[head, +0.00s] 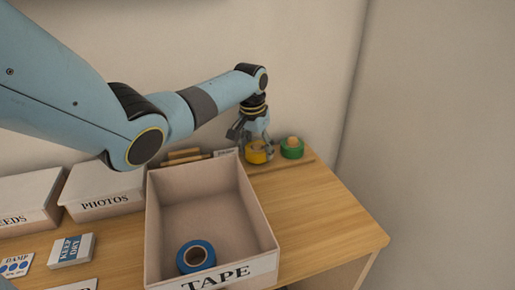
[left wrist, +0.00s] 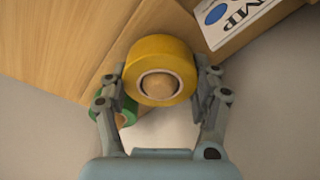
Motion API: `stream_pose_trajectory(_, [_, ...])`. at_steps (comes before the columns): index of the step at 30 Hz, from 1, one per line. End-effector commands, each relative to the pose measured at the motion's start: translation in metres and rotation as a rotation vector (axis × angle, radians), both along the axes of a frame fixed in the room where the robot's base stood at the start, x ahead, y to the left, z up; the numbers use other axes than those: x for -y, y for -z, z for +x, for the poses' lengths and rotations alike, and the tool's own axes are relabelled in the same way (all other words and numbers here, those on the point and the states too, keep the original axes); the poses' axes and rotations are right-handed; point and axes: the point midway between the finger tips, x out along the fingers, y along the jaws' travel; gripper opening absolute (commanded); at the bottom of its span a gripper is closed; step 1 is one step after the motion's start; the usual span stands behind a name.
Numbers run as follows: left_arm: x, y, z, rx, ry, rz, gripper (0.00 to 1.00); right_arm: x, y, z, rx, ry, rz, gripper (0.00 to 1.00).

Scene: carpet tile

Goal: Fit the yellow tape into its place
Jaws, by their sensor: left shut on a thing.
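The yellow tape (head: 257,154) is at the back of the table, in the grip of my left gripper (head: 256,146). In the left wrist view the yellow tape (left wrist: 160,50) sits between both fingers of my left gripper (left wrist: 160,88), with a round wood-coloured shape in its hole. I cannot tell whether that is a peg or how high the tape stands over the surface. An open box labelled TAPE (head: 268,225) stands in front, with a blue tape (head: 196,256) inside it. My right gripper is not in view.
A green tape (head: 292,149) with a wooden top in its middle is just right of the yellow one. Closed boxes labelled PHOTOS (head: 105,185) and EEDS (head: 25,195) stand left. A KEEP DRY box (head: 72,249) lies in front. The table's right part (head: 325,220) is clear.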

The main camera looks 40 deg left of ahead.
Motion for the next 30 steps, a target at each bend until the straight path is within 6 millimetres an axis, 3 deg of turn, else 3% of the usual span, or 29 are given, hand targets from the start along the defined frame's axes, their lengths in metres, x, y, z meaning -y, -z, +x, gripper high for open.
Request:
stream_pose_trajectory(28, [-0.0001,0.0090,0.0001,0.000,0.000,0.000,0.30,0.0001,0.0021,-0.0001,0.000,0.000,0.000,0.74])
stream_pose_trajectory(29, [-0.0001,0.0090,0.0001,0.000,0.000,0.000,0.66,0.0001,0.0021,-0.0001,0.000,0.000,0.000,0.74])
stream_pose_trajectory(30, [0.0000,0.0090,0.0001,0.000,0.000,0.000,0.71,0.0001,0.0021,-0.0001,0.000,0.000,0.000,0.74])
